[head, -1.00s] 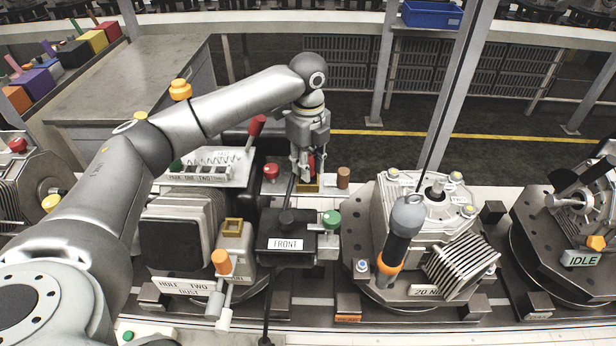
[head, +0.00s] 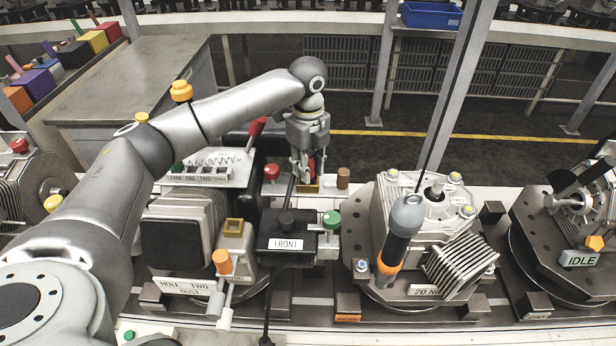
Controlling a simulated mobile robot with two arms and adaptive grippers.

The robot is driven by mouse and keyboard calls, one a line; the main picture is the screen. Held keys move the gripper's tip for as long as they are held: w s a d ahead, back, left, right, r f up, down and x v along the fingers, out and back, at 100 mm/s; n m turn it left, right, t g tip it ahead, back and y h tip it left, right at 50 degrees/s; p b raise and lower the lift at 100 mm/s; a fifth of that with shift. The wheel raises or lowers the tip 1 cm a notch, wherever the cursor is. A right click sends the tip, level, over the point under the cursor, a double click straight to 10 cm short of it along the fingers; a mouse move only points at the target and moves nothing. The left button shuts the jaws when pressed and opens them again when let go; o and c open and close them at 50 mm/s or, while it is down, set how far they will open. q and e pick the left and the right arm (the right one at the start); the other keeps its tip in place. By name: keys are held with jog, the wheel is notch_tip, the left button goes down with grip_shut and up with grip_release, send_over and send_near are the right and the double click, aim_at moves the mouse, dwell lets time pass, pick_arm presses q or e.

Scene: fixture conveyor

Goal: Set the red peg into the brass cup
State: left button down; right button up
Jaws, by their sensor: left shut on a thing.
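My left gripper (head: 307,172) points down behind the FRONT box and is shut on the red peg (head: 312,167), which shows as a small upright strip of red between the fingers. A square brass cup (head: 313,187) is directly below the fingers. Its opening is hidden by the gripper, so I cannot tell whether the peg's lower end is inside it or just above it. A second square brass piece (head: 233,225) is on the fixture at the front left. My right gripper is not in view.
A red knob (head: 271,172) and a brown cylinder (head: 343,177) stand close on either side of the gripper. The FRONT box (head: 287,243) with a green knob (head: 331,218) is in front. A screwdriver-like tool (head: 400,240) hangs to the right.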

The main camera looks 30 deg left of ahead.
pick_arm(q)
jog(key=shift+s+f, duration=0.1)
jog(key=shift+f, duration=0.15)
jog(key=c, duration=1.5)
grip_release()
jog(key=o, duration=0.4)
notch_tip(320, 180, up, 12)
